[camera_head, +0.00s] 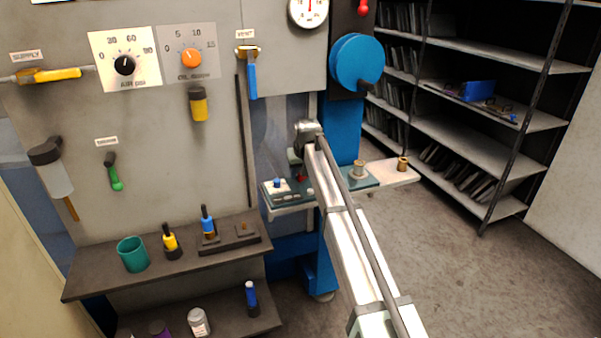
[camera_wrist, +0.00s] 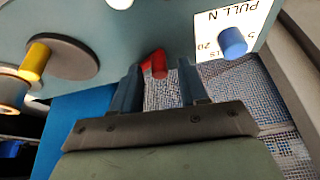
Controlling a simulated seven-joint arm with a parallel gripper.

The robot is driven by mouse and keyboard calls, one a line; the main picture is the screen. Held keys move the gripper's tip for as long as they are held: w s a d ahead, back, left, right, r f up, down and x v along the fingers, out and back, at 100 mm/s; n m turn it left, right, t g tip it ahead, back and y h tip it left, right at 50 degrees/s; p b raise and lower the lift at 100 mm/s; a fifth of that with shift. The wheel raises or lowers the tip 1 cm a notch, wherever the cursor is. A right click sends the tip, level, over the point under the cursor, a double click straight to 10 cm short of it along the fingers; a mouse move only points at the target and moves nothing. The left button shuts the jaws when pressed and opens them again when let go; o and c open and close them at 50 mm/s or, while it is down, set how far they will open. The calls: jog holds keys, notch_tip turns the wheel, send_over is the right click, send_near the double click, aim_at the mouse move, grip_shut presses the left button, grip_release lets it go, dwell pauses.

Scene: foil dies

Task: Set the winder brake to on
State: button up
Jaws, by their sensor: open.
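A small red lever (camera_wrist: 158,64) sticks out from the grey-green panel in the wrist view. No label on it is readable, so I cannot confirm that it is the winder brake. My gripper (camera_wrist: 160,72) is open, with its two dark fingers on either side of the red lever's tip. I cannot tell whether either finger touches it. In the head view my gripper (camera_head: 297,165) is low at the blue machine column, mostly hidden by my arm. A bit of red (camera_head: 301,178) shows just below it.
A blue knob (camera_wrist: 232,42) on a "PULL N" scale sits right of the lever in the wrist view. A yellow peg on a dark disc (camera_wrist: 62,62) is to the left. Wire mesh (camera_wrist: 228,88) lies behind.

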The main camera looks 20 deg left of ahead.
jog(key=shift+f, duration=0.1)
grip_shut()
dwell(0.4)
